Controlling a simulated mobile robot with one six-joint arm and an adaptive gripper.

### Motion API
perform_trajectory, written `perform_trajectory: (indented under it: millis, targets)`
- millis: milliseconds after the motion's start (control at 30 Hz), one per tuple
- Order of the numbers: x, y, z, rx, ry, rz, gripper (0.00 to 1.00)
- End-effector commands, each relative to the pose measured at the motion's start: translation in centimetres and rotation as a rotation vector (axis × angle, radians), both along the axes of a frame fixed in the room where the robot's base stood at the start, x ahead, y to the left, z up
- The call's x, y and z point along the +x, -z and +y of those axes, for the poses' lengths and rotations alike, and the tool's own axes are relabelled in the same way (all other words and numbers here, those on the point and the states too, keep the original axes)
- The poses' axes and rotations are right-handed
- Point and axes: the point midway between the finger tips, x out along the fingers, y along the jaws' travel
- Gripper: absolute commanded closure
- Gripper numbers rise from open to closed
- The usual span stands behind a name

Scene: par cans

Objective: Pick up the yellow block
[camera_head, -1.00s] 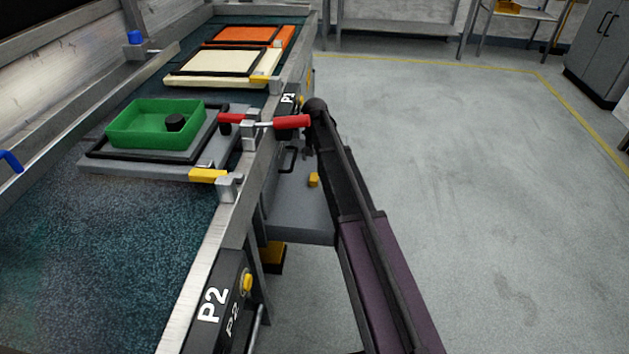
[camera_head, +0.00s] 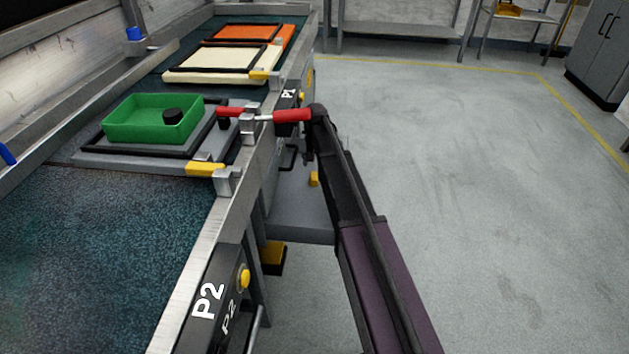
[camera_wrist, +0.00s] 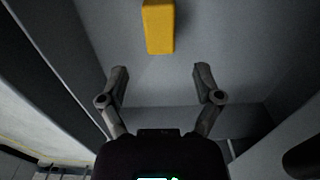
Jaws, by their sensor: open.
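The yellow block (camera_head: 314,179) is small and lies on a grey surface (camera_head: 300,215) low beside the conveyor frame, left of my arm. In the wrist view the yellow block (camera_wrist: 158,27) is at the top middle, upright in the picture, on a plain grey surface. My gripper (camera_wrist: 160,72) is open, its two fingers spread and nothing between them. The block lies beyond the fingertips, roughly centred between them and apart from both. In the head view my gripper hangs dark and small above the block, its fingers hard to make out.
A conveyor with metal rails runs along the left. It carries a green tray (camera_head: 134,120) with a black round piece (camera_head: 172,116), and cream and orange panels (camera_head: 215,60). The floor (camera_head: 480,200) at right is clear.

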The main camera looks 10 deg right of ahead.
Motion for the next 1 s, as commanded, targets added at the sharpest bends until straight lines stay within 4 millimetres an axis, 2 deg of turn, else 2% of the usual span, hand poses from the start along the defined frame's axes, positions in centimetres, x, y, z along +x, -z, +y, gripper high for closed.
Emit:
perform_trajectory:
  millis: [500, 1000]
  targets:
    - [-0.3, 4.1, 0.2, 0.000, 0.001, 0.000, 0.17]
    - [-0.4, 4.6, 0.1, 0.000, 0.002, 0.000, 0.17]
